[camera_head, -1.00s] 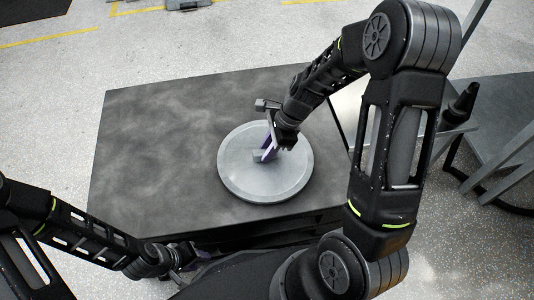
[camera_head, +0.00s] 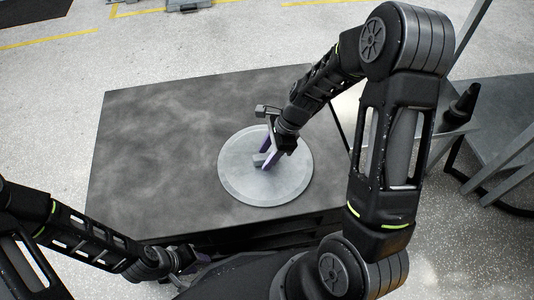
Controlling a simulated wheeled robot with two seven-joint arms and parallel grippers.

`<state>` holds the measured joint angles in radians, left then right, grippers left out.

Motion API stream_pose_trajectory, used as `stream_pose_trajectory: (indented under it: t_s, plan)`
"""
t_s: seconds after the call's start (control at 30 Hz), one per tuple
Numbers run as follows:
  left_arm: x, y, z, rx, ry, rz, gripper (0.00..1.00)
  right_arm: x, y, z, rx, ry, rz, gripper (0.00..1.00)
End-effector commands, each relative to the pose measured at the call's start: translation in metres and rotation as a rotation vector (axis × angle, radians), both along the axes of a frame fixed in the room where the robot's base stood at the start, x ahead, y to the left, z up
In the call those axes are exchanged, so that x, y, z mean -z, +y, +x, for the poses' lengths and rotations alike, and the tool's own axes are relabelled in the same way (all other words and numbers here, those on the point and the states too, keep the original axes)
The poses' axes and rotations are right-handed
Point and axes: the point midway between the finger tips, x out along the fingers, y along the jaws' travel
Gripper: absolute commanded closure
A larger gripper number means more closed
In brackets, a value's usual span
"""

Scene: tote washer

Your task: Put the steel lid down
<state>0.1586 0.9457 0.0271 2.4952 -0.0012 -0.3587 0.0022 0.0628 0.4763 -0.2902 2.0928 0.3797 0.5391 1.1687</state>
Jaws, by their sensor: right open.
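The round steel lid (camera_head: 285,185) lies flat on the dark grey table top (camera_head: 150,140), right of its middle and near its front edge. A small grey handle (camera_head: 259,159) shows near the lid's centre. My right gripper (camera_head: 267,155) reaches down over the lid, its purple-lined fingers open at the handle. The gripper partly hides the handle, so I cannot tell whether a finger touches it. My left gripper (camera_head: 197,260) is low in the picture, by the table's front edge and away from the lid. Its fingers are too unclear to read.
The left and back of the table top are bare. At the right stands a grey metal structure (camera_head: 490,160) with a dark conical object (camera_head: 461,105) on it. Yellow lines mark the speckled floor behind the table.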

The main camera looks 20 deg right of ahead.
Motion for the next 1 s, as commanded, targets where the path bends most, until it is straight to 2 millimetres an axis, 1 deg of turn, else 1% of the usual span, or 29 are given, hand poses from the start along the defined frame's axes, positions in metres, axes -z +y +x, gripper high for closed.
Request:
stream_pose_trajectory:
  t_s: [0.17, 0.27, 0.37, 0.6, 0.7, 0.83, 1.0]
  plan:
    - [-0.004, 0.000, 0.000, 0.000, 0.001, 0.000, 0.64, -0.006, -0.001, 0.000, 0.000, -0.001, 0.000, 0.55]
    - [-0.009, 0.000, 0.000, 0.001, 0.001, 0.000, 0.64, -0.017, -0.005, 0.000, 0.001, -0.003, -0.001, 0.55]
    - [-0.016, 0.000, 0.000, 0.002, 0.000, 0.000, 0.64, -0.033, -0.010, -0.002, 0.000, -0.003, 0.000, 0.55]
    - [-0.036, 0.000, 0.000, 0.003, 0.000, 0.000, 0.64, -0.080, -0.029, -0.007, 0.002, -0.004, -0.001, 0.55]
    - [-0.041, 0.000, 0.000, 0.004, 0.000, 0.000, 0.64, -0.097, -0.036, -0.008, 0.001, -0.004, -0.001, 0.55]
    - [-0.045, 0.000, 0.000, 0.004, 0.000, 0.000, 0.64, -0.110, -0.042, -0.010, 0.000, -0.003, -0.001, 0.55]
    - [-0.046, 0.000, 0.000, 0.005, -0.001, 0.000, 0.64, -0.114, -0.045, -0.011, 0.000, 0.000, -0.001, 0.55]
